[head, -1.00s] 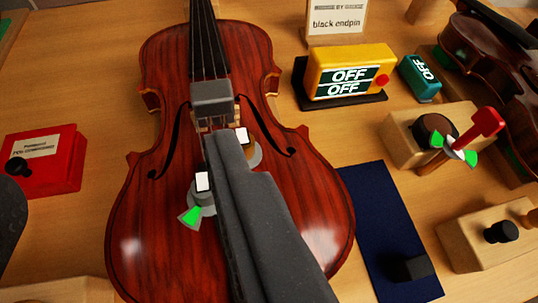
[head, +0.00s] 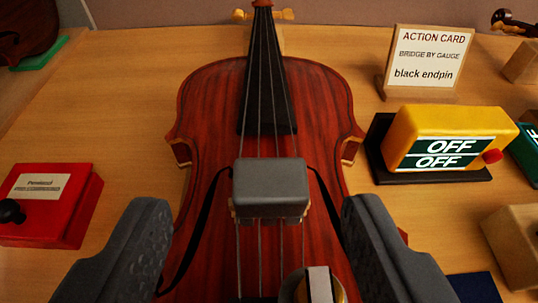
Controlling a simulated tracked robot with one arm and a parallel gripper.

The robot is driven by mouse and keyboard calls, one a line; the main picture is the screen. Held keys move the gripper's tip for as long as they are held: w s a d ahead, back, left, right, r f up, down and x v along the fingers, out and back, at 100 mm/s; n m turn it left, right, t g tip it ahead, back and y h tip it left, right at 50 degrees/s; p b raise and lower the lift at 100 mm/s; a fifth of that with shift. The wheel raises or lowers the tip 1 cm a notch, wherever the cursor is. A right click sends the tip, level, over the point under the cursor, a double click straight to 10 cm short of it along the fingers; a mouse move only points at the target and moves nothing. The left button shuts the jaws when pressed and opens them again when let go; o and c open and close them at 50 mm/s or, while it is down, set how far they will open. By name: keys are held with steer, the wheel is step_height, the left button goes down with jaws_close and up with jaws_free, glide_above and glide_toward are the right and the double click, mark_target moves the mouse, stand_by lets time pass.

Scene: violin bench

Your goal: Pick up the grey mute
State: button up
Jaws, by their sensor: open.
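The grey mute (head: 270,186) is a rounded grey block sitting on top of the violin's bridge, across the strings, in the middle of the head view. The bridge beneath it is mostly hidden. The reddish-brown violin (head: 215,110) lies on the bench with its neck pointing away. My gripper (head: 255,215) is open, with one dark finger on each side of the mute. The fingers are apart from the mute, and nothing is between them in contact. Its fingertips appear near the mute in the picture; I cannot tell their height relative to it.
A yellow box reading OFF (head: 450,130) on a black base stands right of the violin. Behind it is an action card (head: 428,58) reading "black endpin". A red box (head: 60,205) with a black knob is at left. A wooden block (head: 515,245) is at right. Bare bench (head: 110,110) lies left of the violin.

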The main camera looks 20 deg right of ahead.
mark_target(269, 191)
steer(key=shift+d+x, duration=0.1)
steer(key=shift+x, duration=1.25)
steer(key=shift+d+x, duration=0.15)
steer(key=shift+x, duration=1.15)
steer(key=shift+s, duration=0.1)
steer(key=c, duration=1.1)
